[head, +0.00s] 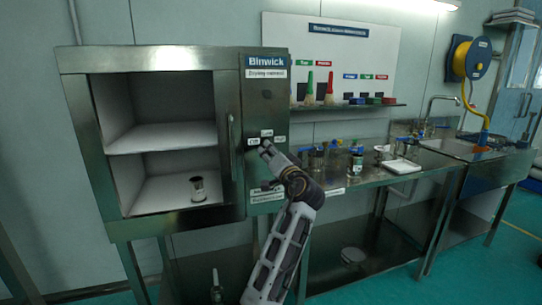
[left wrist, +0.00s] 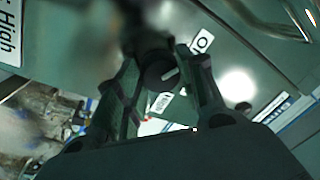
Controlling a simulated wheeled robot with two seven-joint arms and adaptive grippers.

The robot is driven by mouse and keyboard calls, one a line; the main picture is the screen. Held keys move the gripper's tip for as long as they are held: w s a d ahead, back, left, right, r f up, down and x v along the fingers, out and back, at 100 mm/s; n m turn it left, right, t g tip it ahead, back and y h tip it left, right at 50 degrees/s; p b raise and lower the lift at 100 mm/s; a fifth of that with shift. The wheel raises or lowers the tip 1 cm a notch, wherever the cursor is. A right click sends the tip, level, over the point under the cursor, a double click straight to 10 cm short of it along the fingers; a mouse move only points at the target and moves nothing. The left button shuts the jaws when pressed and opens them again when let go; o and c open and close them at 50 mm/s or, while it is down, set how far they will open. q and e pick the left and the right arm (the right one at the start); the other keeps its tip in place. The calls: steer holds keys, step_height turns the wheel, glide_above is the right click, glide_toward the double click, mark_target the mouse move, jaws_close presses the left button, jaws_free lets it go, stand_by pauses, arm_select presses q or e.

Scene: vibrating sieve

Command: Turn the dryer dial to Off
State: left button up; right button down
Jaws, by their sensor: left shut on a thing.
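The dryer (head: 262,95) is a steel cabinet labelled Binwick, with a control panel on its right side. My left gripper (head: 266,150) is at that panel, just below the small white labels (head: 267,133), and hides the dial in the head view. In the left wrist view, the dark round dial (left wrist: 160,74) with a white pointer mark sits between the fingertips of my left gripper (left wrist: 162,78), which is shut on it. A label reading High (left wrist: 10,30) and a label starting with O (left wrist: 203,42) are near it. My right gripper is not in view.
The dryer's left compartment stands open, with a small container (head: 198,189) on its floor. A vertical handle (head: 231,135) is left of the panel. A steel bench (head: 345,183) with jars, a scale and a sink extends right. A shelf (head: 350,107) holds brushes.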

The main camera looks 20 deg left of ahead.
arm_select(q)
steer(key=shift+f, duration=0.25)
steer(key=o, duration=1)
steer(key=shift+r, duration=0.15)
steer(key=shift+r, duration=0.15)
steer(key=r, duration=0.9)
steer(key=shift+s+a, duration=0.1)
steer(key=shift+s, duration=0.1)
steer(key=shift+w+r, duration=0.3)
steer(key=shift+r, duration=0.1)
steer(key=shift+s, duration=0.1)
